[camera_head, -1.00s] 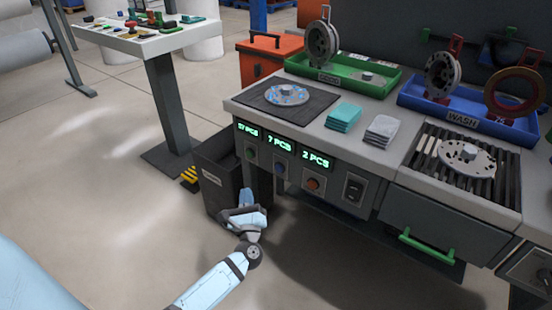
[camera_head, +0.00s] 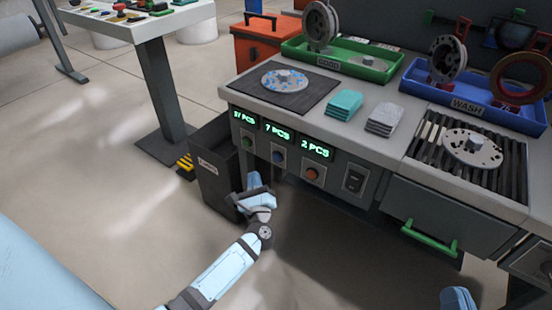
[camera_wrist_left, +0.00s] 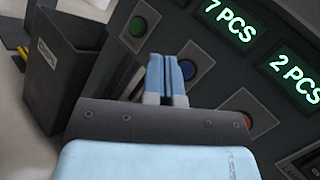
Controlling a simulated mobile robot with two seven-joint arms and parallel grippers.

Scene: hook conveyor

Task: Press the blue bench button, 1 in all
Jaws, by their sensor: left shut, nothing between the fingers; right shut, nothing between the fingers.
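The blue bench button (camera_head: 278,157) sits on the bench front under the "7 PCS" display, between a green button (camera_head: 247,142) and an orange-red one (camera_head: 312,174). My left gripper (camera_head: 253,180) is shut and empty, below and left of the blue button in the head view. In the left wrist view its blue fingers (camera_wrist_left: 168,75) point at the panel and partly cover the blue button (camera_wrist_left: 188,69). I cannot tell whether they touch it; the button looks a little beyond the tips. My right gripper (camera_head: 458,298) shows only its light-blue tip at the bottom right, shut.
A dark bin (camera_head: 215,170) stands on the floor left of the panel, close to my left arm. A black rocker switch (camera_head: 354,179) is right of the buttons. A green drawer handle (camera_head: 428,238) sticks out further right. The floor in front is clear.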

